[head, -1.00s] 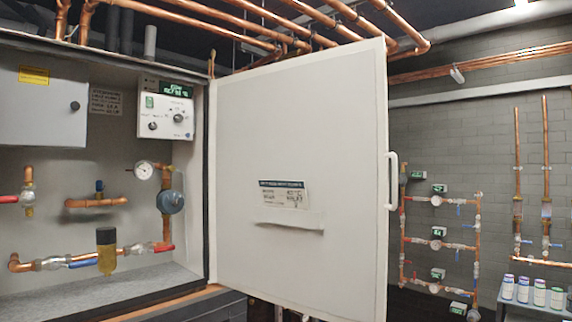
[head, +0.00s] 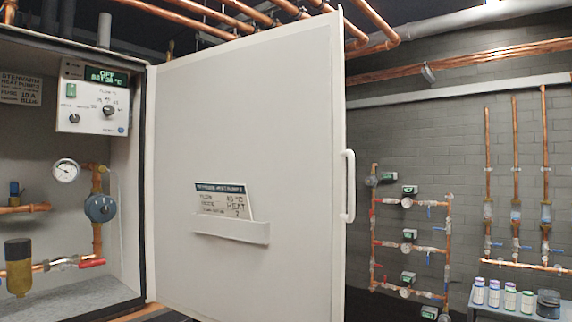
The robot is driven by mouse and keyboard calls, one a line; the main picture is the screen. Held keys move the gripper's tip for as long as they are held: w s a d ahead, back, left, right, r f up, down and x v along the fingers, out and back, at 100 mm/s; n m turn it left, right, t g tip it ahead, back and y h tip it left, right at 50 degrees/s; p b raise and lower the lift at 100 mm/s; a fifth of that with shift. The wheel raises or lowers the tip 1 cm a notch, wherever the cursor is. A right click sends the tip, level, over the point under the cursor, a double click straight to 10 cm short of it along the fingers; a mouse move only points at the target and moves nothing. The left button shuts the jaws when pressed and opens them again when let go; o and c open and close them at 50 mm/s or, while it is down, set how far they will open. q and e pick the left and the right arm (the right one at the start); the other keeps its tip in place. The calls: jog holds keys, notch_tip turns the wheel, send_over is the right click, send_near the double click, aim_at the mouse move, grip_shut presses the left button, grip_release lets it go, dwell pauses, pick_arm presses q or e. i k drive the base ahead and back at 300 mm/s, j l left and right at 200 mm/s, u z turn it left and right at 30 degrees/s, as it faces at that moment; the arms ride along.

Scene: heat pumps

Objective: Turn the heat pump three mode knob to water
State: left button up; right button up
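A white control panel (head: 93,97) is on the back wall inside the open cabinet at the left of the head view. Its dark display (head: 107,74) has green text that seems to read "OFF" on top. A larger dark knob (head: 109,111) sits right of centre on the panel, and a smaller knob (head: 73,118) sits lower left. A green switch (head: 71,90) is at its upper left. The knob labels are too small to read. Neither of my grippers is in view.
The open cabinet door (head: 240,150) with a white handle (head: 348,185) fills the middle. A card (head: 225,200) reading "HEAT" sits in its pocket. A gauge (head: 66,171) and copper pipes are below the panel. A shelf of bottles (head: 495,296) stands at right.

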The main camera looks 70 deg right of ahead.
aim_at(74, 118)
jog(key=l, duration=1)
jog(key=k+l, duration=0.1)
jog(key=l, duration=0.9)
jog(key=k+l, duration=0.1)
jog(key=l, duration=0.9)
jog(key=k+j, duration=0.15)
jog(key=i+j, duration=0.15)
jog(key=j, duration=0.2)
jog(key=i+j, duration=0.1)
jog(key=j, duration=0.25)
jog(key=i+j+z, duration=0.1)
jog(key=j, duration=0.25)
jog(key=i+j, duration=0.15)
jog(key=j, duration=0.25)
